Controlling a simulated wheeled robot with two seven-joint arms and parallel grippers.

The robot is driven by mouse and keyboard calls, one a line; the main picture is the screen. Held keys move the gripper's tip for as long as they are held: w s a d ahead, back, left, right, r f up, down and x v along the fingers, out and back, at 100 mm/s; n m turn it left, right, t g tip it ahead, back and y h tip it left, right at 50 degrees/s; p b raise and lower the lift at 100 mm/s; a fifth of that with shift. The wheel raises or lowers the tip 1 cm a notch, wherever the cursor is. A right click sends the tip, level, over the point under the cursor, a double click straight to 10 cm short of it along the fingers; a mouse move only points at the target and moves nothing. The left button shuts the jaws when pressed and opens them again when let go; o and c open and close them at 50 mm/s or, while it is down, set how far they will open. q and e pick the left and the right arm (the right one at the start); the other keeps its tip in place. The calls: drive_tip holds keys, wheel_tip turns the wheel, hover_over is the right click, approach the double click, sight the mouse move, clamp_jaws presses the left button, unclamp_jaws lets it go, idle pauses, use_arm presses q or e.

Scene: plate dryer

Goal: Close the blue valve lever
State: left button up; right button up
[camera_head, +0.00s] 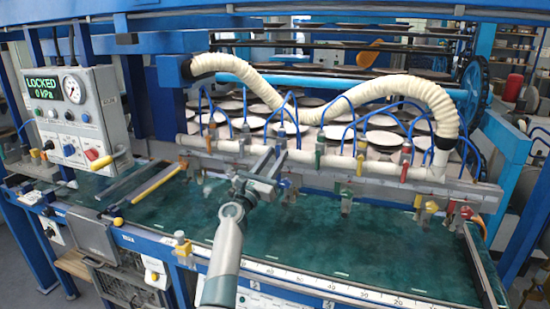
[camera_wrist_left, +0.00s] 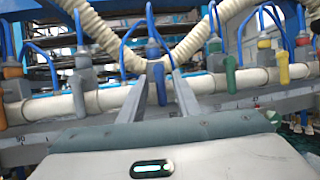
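The blue valve lever (camera_wrist_left: 160,84) hangs down from its valve on the white pipe in the left wrist view. It also shows in the head view (camera_head: 281,137), just beyond my left gripper. My left gripper (camera_head: 277,160) is open, and its two fingers point at the pipe. In the wrist view the left fingertips (camera_wrist_left: 165,70) appear on either side of the blue lever; I cannot tell whether they touch it. My right gripper is in neither view.
Other levers hang along the pipe (camera_head: 300,156): an orange one (camera_head: 208,140) to the left, a green one (camera_head: 319,150) and a yellow one (camera_head: 360,163) to the right. A cream hose (camera_head: 300,112) arches above. A control box (camera_head: 75,115) reads LOCKED, 0 kPa.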

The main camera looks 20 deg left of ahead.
use_arm(q)
drive_tip(key=c, duration=0.7)
clamp_jaws()
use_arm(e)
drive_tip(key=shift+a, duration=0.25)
